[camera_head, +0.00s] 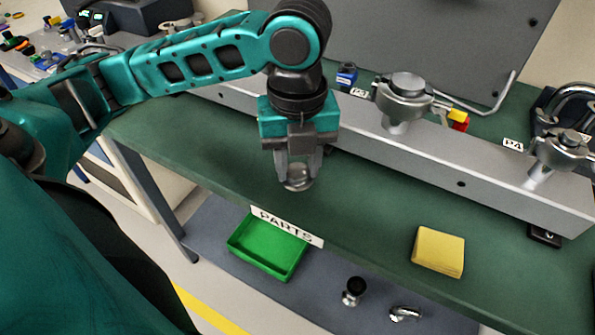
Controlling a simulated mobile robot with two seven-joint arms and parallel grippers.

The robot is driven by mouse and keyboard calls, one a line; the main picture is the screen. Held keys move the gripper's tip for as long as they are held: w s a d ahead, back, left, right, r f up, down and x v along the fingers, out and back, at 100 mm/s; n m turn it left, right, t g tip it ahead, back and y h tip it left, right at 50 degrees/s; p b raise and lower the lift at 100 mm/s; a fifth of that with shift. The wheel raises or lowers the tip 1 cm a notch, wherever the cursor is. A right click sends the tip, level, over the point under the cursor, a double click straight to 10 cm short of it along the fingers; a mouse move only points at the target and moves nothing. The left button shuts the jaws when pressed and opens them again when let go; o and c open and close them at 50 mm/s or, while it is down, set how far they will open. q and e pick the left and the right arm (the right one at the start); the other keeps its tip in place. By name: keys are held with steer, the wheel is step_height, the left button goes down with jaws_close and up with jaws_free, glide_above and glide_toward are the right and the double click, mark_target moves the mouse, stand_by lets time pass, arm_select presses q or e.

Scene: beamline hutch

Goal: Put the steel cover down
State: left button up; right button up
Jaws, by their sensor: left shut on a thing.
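My left gripper (298,172) points down over the green bench top near its front edge. It is shut on the steel cover (297,184), a small round shiny metal piece between the fingertips. The cover is close to the bench surface; I cannot tell if it touches. The fingers hide part of it. My right gripper is not in view.
A grey rail with metal clamps (404,92) runs along the bench behind the gripper. A yellow block (438,251) lies on the bench at the right. A green tray (268,247) sits lower, by the PARTS label (287,227). The bench (365,215) between gripper and block is clear.

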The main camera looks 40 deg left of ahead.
mark_target(297, 170)
arm_select(q)
step_height(297, 170, down, 3)
steer(key=shift+f+b, duration=0.2)
steer(key=shift+b, duration=0.2)
steer(key=o, duration=1.2)
steer(key=shift+c, duration=0.2)
step_height(297, 170, up, 12)
steer(key=p, duration=0.3)
steer(key=shift+p, duration=0.4)
